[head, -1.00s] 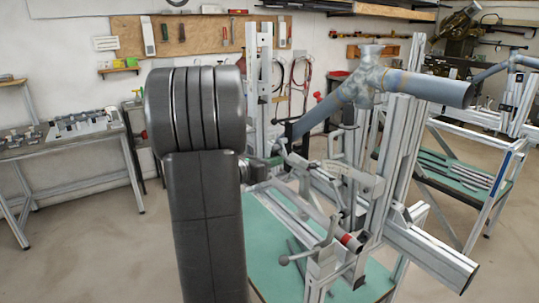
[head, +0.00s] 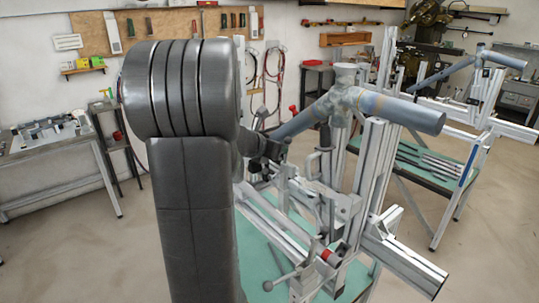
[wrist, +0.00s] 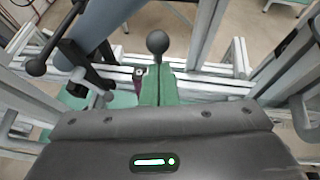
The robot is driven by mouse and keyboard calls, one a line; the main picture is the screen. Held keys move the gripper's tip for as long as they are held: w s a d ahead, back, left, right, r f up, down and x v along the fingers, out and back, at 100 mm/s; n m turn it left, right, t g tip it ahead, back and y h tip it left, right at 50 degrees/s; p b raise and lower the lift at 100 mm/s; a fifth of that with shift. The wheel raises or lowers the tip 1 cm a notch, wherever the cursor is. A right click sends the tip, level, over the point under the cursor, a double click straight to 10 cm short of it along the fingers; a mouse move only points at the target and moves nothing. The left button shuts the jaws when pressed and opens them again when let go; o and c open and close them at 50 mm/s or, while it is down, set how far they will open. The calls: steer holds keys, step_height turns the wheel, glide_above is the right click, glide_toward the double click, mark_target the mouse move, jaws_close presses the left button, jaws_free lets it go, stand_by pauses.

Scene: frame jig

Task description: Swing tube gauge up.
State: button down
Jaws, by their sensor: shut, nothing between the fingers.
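My gripper shows in the wrist view with its two green fingers (wrist: 159,80) shut together and nothing between them. A black ball knob (wrist: 157,42) on a short stem appears just beyond the fingertips; I cannot tell whether they touch. I cannot tell for sure which part is the tube gauge, or whether this knob belongs to it. In the head view, my dark arm hides most of the gripper. The jig (head: 372,190) holds a grey-blue frame tube (head: 405,112), which also shows at the upper left of the wrist view (wrist: 100,22).
Another lever with a dark ball knob (wrist: 36,67) stands left of the fingers. Aluminium profiles (head: 408,265) of the jig lie close around the gripper. A green-topped table (head: 262,262) is below. Side benches (head: 60,170) and a second jig stand farther off, with open floor between.

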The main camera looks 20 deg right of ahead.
mark_target(288, 143)
steer(key=shift+w+d+r, duration=0.1)
steer(key=shift+w+d, duration=0.15)
steer(key=shift+d, duration=0.45)
steer(key=shift+w+d, duration=0.2)
steer(key=shift+d, duration=0.5)
steer(key=shift+r, duration=0.15)
steer(key=shift+d+r, duration=0.15)
steer(key=shift+r, duration=0.05)
